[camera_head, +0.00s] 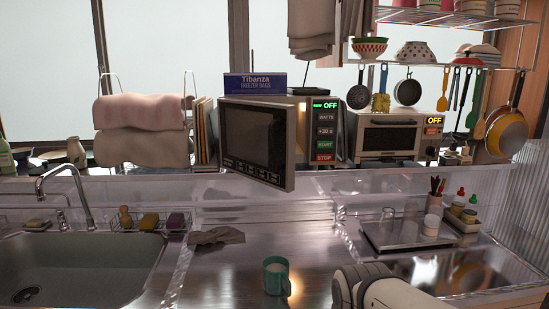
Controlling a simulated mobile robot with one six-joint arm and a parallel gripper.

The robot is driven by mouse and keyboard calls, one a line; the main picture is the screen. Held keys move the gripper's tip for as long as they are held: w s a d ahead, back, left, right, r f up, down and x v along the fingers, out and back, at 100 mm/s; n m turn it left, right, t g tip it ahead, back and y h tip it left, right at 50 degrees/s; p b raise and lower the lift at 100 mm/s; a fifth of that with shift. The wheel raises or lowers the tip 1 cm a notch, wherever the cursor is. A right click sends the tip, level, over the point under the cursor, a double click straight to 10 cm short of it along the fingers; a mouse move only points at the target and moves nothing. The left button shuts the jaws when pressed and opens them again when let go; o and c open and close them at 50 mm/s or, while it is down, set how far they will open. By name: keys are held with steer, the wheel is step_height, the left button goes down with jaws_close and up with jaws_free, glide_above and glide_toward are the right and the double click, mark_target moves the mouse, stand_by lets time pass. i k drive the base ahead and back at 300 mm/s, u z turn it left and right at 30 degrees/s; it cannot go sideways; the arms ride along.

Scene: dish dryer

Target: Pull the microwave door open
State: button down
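The microwave (301,104) stands on the raised shelf behind the counter, with green and red buttons on its control panel (325,132). Its dark-windowed door (256,138) stands ajar. The door's right edge is swung out toward me, and a narrow gap shows between it and the control panel. The cavity is mostly hidden behind the door. A white part of my arm shows at the bottom right, low over the counter and apart from the door. My gripper is not in view.
A green mug (275,276) stands on the steel counter below the door, with a grey cloth (216,236) to its left. The sink (80,265) is at left. A toaster oven (390,135) and a tray (399,236) are at right. A blue box (254,83) tops the microwave.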

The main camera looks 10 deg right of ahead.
mark_target(257, 139)
steer(key=i, duration=0.9)
steer(key=z, duration=0.05)
